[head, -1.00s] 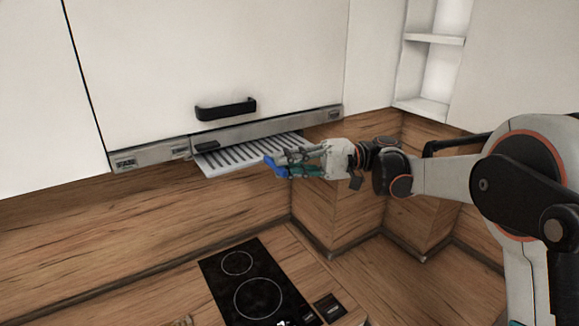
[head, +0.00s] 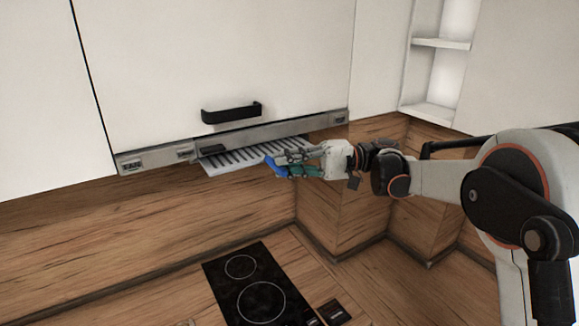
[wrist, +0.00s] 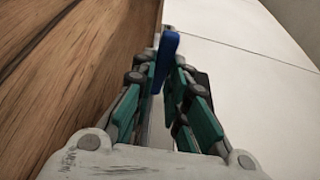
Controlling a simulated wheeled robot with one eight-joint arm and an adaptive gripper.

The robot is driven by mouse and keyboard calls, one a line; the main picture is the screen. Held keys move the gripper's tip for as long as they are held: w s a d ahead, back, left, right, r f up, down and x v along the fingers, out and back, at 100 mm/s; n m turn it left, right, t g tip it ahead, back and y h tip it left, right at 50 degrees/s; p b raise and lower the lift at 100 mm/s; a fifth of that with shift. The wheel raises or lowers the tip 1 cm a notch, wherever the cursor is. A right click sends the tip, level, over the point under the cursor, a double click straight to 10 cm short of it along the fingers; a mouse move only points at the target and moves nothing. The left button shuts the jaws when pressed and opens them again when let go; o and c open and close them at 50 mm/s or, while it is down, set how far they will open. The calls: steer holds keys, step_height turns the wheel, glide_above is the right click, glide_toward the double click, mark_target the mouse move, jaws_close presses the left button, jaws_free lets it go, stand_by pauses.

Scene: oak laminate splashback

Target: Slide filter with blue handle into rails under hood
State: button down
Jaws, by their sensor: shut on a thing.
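The pale slatted filter (head: 225,166) lies roughly flat under the hood (head: 150,159). Its back part is hidden behind the hood's steel front strip, and its near part sticks out below. The blue handle (head: 274,167) is at the filter's near right side. My gripper (head: 284,165) is shut on the blue handle, reaching in from the right. In the wrist view the blue handle (wrist: 165,60) stands between the two fingers and extends past their tips. The rails are hidden, so I cannot tell how the filter's edges sit in them.
A white cabinet door with a black handle (head: 231,112) is above the hood. A black hob (head: 246,285) lies on the worktop below, with open air between. The oak splashback (head: 120,220) runs behind, and white open shelves (head: 437,75) are at the upper right.

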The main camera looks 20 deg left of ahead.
steer(key=shift+w+a, duration=1.4)
steer(key=shift+a, duration=0.3)
steer(key=c, duration=1.5)
jaws_free()
steer(key=shift+d+f, duration=0.1)
steer(key=shift+s+d+f+b, duration=0.3)
steer(key=shift+s+d+b, duration=0.35)
steer(key=shift+s+d, duration=0.65)
steer(key=shift+s+d+f+b, duration=0.35)
steer(key=shift+s+d+b, duration=0.25)
steer(key=shift+s+d, duration=0.7)
steer(key=shift+s+d+f+b, duration=0.3)
steer(key=shift+s+d+b, duration=0.55)
steer(key=shift+d, duration=0.7)
steer(key=shift+s, duration=0.15)
